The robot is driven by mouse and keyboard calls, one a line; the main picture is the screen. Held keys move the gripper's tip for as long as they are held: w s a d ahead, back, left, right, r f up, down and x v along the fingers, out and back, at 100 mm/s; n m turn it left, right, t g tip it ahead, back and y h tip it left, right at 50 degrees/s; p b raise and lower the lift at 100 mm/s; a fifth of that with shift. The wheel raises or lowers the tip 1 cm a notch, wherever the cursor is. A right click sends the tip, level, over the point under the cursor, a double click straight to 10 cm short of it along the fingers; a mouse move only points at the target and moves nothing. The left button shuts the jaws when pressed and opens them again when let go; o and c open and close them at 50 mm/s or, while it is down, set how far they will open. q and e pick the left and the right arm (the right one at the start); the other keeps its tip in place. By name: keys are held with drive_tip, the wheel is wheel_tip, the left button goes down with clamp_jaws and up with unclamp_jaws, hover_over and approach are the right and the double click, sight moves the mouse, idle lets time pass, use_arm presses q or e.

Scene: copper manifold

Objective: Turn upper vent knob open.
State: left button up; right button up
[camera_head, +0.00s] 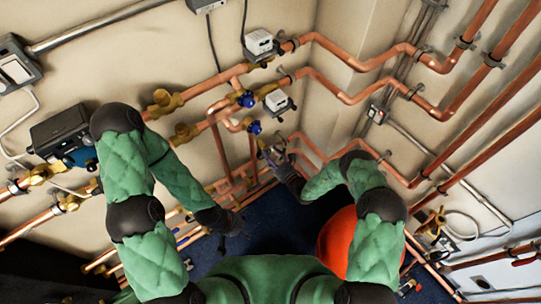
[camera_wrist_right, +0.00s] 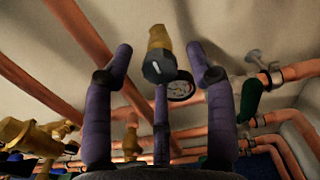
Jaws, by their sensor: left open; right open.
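In the right wrist view, a brass fitting with a grey, flat-ended knob (camera_wrist_right: 158,67) stands between the spread fingers of my right gripper (camera_wrist_right: 160,52). It looks like the vent knob, and the fingers appear apart from it. In the head view my right gripper (camera_head: 273,152) is at the copper pipes near the wall corner, and the knob cannot be made out clearly there. My left gripper (camera_head: 232,221) is open and empty, low in front of the lower pipes.
Two blue knobs (camera_head: 247,99) (camera_head: 254,127) sit on the pipes above my right gripper, with white boxes (camera_head: 259,43) (camera_head: 277,101) nearby. A round gauge (camera_wrist_right: 181,90) is just behind the brass fitting. A red-orange rounded object (camera_head: 337,238) stands below my right arm.

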drive_tip(key=shift+c, duration=0.3)
clamp_jaws()
drive_tip(key=shift+n, duration=0.3)
drive_tip(key=n, duration=1.1)
drive_tip(key=shift+n, duration=0.3)
drive_tip(key=n, duration=0.6)
drive_tip(key=shift+b, duration=0.3)
drive_tip(key=n, duration=0.5)
drive_tip(key=shift+n, duration=0.4)
